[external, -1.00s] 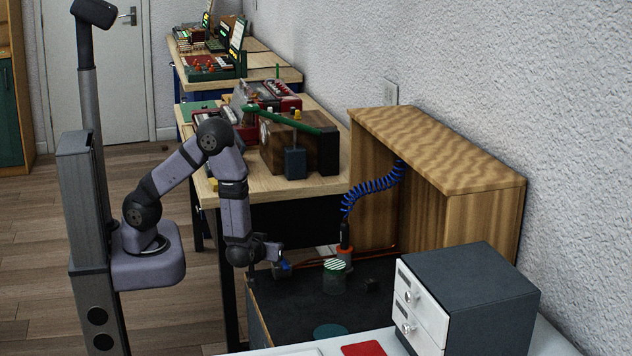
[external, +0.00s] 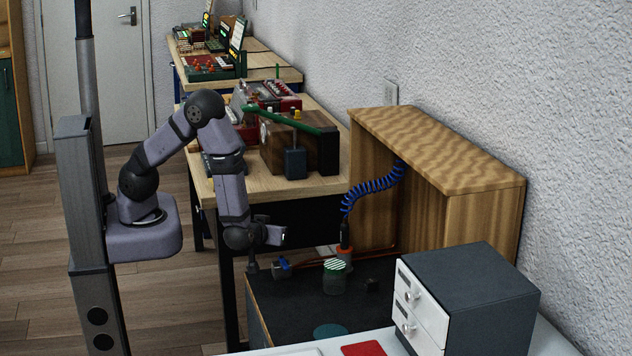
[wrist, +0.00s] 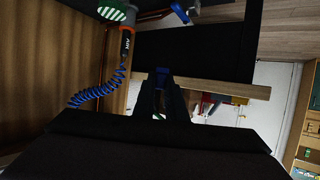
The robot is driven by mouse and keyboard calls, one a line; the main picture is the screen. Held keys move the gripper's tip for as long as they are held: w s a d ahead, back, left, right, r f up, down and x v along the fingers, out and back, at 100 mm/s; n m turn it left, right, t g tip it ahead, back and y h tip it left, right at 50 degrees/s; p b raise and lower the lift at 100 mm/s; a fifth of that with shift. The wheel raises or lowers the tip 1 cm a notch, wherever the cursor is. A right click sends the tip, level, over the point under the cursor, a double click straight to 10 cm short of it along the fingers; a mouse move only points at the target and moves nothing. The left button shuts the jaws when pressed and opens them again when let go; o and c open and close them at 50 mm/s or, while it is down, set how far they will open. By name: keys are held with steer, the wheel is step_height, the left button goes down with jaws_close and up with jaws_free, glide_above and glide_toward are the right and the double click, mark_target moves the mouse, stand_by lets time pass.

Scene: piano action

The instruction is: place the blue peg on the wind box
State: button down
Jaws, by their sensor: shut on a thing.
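My gripper (external: 279,235) is above the left back edge of a black-topped box (external: 300,298). It is shut on a small dark blue piece (wrist: 161,100), which shows between the fingers in the wrist view and seems to be the blue peg; the fingers hide most of it. Nothing under the gripper touches it. The frames do not make clear which thing is the wind box; it may be this black-topped box or the wooden open-fronted box (external: 440,150) at the right.
A blue valve handle (external: 284,264), a green-striped cylinder (external: 335,275) and an orange-collared air hose end (external: 345,250) stand on the black top. A coiled blue hose (external: 372,190) hangs above. A drawer unit (external: 465,295) stands front right. The black top's front is mostly clear.

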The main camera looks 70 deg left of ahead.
step_height(320, 180, up, 11)
steer(key=p, duration=1.3)
steer(key=shift+r, duration=0.2)
